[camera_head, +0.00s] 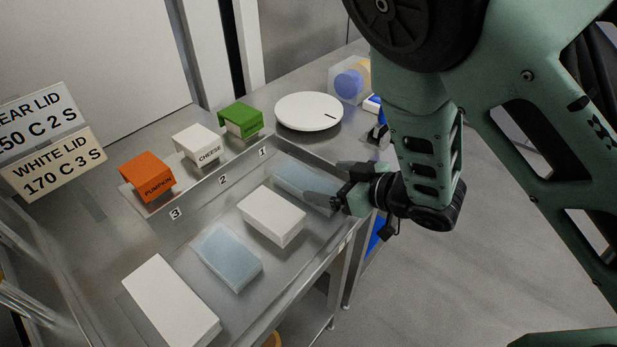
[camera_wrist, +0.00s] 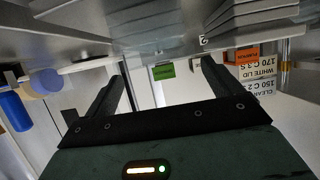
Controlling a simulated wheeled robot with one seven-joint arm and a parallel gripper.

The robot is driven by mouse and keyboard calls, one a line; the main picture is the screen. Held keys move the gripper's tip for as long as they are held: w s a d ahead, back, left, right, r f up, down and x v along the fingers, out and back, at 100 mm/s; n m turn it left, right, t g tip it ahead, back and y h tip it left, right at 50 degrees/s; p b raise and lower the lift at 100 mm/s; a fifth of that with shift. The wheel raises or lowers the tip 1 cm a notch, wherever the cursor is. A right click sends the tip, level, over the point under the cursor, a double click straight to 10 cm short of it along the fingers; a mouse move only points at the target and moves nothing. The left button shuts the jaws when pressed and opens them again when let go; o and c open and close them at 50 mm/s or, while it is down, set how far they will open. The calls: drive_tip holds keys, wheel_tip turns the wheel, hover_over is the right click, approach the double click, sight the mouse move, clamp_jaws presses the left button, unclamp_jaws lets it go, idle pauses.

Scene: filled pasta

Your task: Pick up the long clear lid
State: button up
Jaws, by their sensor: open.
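A long stack of clear bluish lids (camera_head: 290,172) lies on the steel table at the far end of the row, near the label 1. A shorter clear stack (camera_head: 228,257) lies nearer, between two white stacks. My gripper (camera_head: 325,183) is open at the right end of the long clear stack, and its fingers hide part of that end. I cannot tell whether the fingers touch it. In the upside-down wrist view my open gripper (camera_wrist: 162,75) has nothing visible between its fingers.
A short white stack (camera_head: 272,216) and a long white stack (camera_head: 170,302) share the table (camera_head: 290,268). Behind the low divider stand orange (camera_head: 147,176), white (camera_head: 197,146) and green (camera_head: 241,120) label holders. A round white disc (camera_head: 308,111) and blue items stand beyond.

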sight(317, 187)
drive_tip(key=x, duration=0.4)
drive_tip(key=shift+f+p, duration=0.15)
drive_tip(key=shift+p, duration=0.25)
drive_tip(key=shift+c, duration=0.3)
drive_tip(key=c, duration=1)
